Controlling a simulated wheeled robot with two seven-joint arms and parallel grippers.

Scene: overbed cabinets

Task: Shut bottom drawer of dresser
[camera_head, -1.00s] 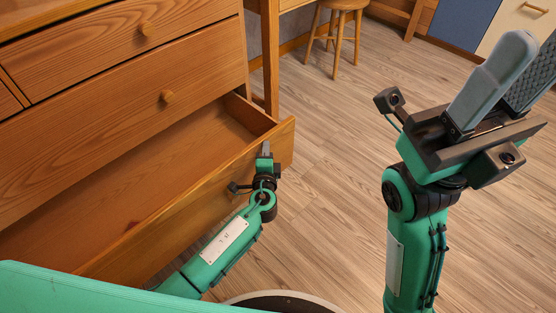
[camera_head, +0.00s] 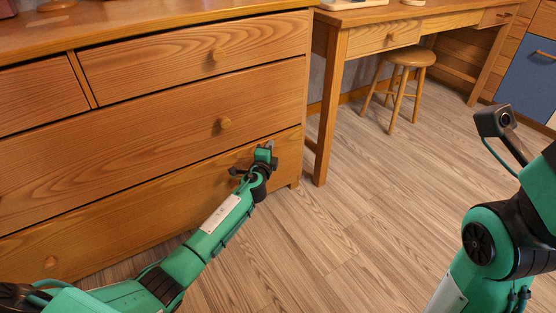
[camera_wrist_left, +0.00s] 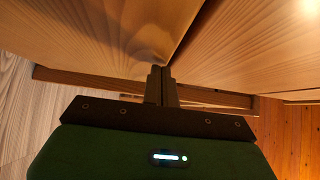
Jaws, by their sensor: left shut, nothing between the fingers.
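The wooden dresser (camera_head: 140,115) fills the left of the head view. Its bottom drawer (camera_head: 130,220) sits about flush with the dresser's front, with a round knob (camera_head: 50,262) at its left. My left gripper (camera_head: 267,147) is shut and empty at the upper right part of the bottom drawer's front. In the left wrist view its fingers (camera_wrist_left: 161,75) point at wood close ahead; I cannot tell whether they touch it. My right arm is at the right edge of the head view, and its fingers are out of view.
A wooden desk (camera_head: 400,30) stands to the right of the dresser, with a round stool (camera_head: 405,57) by it. A blue cabinet door (camera_head: 530,80) is at the far right. The wood floor (camera_head: 350,220) between my arms is clear.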

